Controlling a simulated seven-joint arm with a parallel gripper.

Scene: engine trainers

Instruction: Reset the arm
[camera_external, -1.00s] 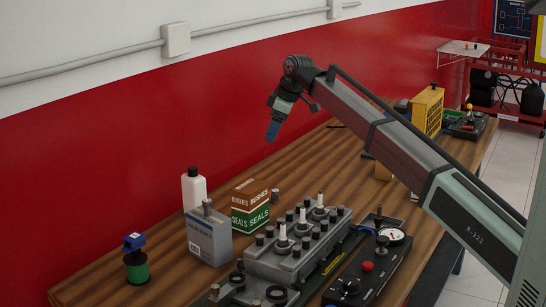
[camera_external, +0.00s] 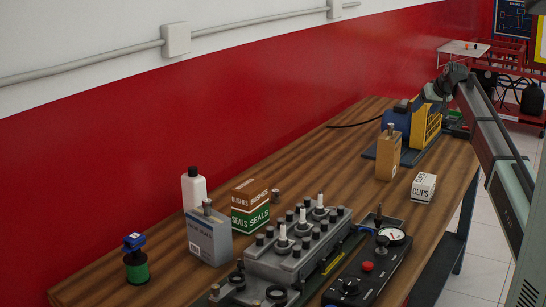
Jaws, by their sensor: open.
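My gripper (camera_external: 431,93) is at the end of my arm, at the far right end of the workbench (camera_external: 330,185). It is small and dark in the picture, above and beside the yellow guard (camera_external: 430,123) and the blue machine (camera_external: 397,117). Its fingers are hard to make out, and nothing is seen in them. The arm reaches in from the right edge and is raised clear of the bench top.
An engine block (camera_external: 300,262) and a black control panel with a gauge (camera_external: 368,275) stand at the front. A box of seals (camera_external: 250,208), a grey can (camera_external: 208,240), a white bottle (camera_external: 193,188), a brown can (camera_external: 388,155) and a clips box (camera_external: 423,187) stand on the bench. The middle is clear.

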